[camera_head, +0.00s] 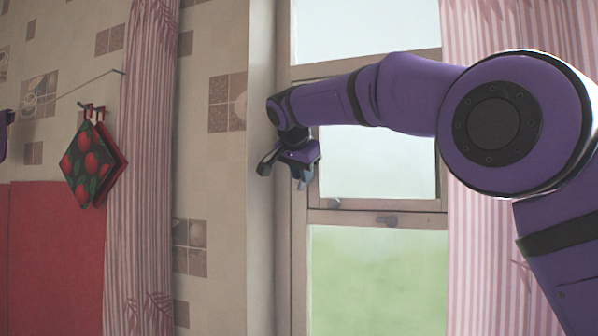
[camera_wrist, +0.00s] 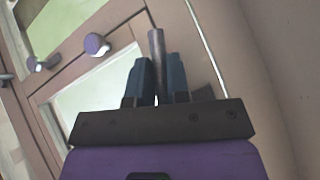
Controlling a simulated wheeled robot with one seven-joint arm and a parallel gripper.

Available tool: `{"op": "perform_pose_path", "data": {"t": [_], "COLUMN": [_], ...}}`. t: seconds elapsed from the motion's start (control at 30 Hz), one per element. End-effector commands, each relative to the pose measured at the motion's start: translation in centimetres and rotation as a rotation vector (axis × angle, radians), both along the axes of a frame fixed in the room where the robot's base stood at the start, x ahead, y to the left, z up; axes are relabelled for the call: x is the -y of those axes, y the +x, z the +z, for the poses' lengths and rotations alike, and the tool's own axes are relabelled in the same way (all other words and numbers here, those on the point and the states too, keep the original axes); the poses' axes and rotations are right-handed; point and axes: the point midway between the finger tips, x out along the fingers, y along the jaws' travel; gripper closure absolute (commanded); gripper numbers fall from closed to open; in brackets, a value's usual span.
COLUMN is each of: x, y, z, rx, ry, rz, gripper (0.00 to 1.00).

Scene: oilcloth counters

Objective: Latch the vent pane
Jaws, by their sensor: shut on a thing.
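The vent pane (camera_head: 380,165) is the small framed pane in the middle of the window, in the head view. I cannot tell whether it sits flush in its frame. My gripper (camera_head: 303,182) is at the left side of this pane. In the wrist view my gripper (camera_wrist: 158,75) has its two dark blue fingers shut on a short brownish rod (camera_wrist: 157,45), which looks like the latch handle. The rod's base is hidden behind the fingers. In the head view my gripper hides the rod.
Pink striped curtains hang left (camera_head: 150,150) and right (camera_head: 480,230) of the window. Red patterned potholders (camera_head: 90,165) hang on the tiled wall.

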Motion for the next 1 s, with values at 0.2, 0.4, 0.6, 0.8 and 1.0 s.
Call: {"op": "perform_pose_path", "data": {"t": [0.2, 0.4, 0.6, 0.8, 1.0], "x": [0.4, 0.9, 1.0, 1.1, 1.1], "y": [-0.2, -0.3, -0.4, -0.4, -0.4], "z": [-0.2, -0.3, -0.2, -0.3, -0.3], "rx": [-0.053, -0.085, -0.100, -0.105, -0.105], "ry": [-0.145, -0.234, -0.277, -0.290, -0.292], "rz": [0.000, 0.000, 0.000, 0.000, 0.001], "gripper": [1.00, 1.00, 1.00, 1.00, 1.00]}}
